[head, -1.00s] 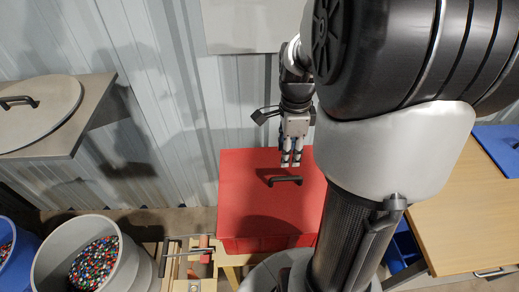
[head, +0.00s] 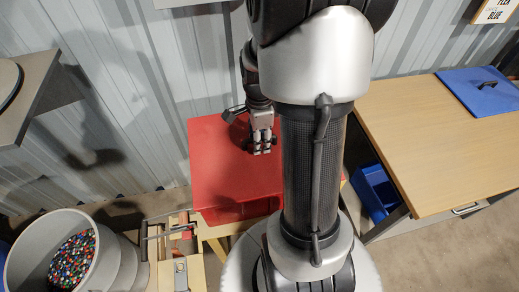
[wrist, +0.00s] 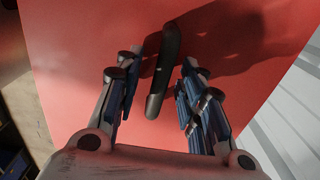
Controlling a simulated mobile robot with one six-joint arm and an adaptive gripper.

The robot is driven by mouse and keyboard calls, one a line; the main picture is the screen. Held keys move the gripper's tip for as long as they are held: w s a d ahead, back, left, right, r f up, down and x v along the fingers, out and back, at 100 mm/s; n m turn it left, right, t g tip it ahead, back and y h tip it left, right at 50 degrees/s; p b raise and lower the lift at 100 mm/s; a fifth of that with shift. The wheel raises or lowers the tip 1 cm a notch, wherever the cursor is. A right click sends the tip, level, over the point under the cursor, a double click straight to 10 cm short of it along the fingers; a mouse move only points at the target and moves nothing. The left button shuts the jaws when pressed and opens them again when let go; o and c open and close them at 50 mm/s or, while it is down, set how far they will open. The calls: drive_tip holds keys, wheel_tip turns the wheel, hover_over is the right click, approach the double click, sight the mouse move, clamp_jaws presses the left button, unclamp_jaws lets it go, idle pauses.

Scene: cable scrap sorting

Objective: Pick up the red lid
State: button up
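The red lid (head: 218,160) lies flat on a red box (head: 222,213) below my arm in the head view. It fills most of the wrist view as a red surface (wrist: 75,40). Its black bar handle (wrist: 167,65) stands up from it and shows between my fingers in the wrist view. In the head view my gripper mostly hides the handle. My gripper (head: 262,150) points down over the lid. In the wrist view my gripper (wrist: 158,75) is open, with fingers apart on both sides of the handle. I see no contact with the handle.
A grey bin of coloured granules (head: 72,262) and a wooden rack (head: 178,262) stand to the left. A wooden table (head: 425,140) with a blue lid (head: 482,90) is at the right, a blue bin (head: 376,190) beside it. A corrugated wall is behind.

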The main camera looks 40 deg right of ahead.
drive_tip(key=shift+c, duration=0.5)
clamp_jaws()
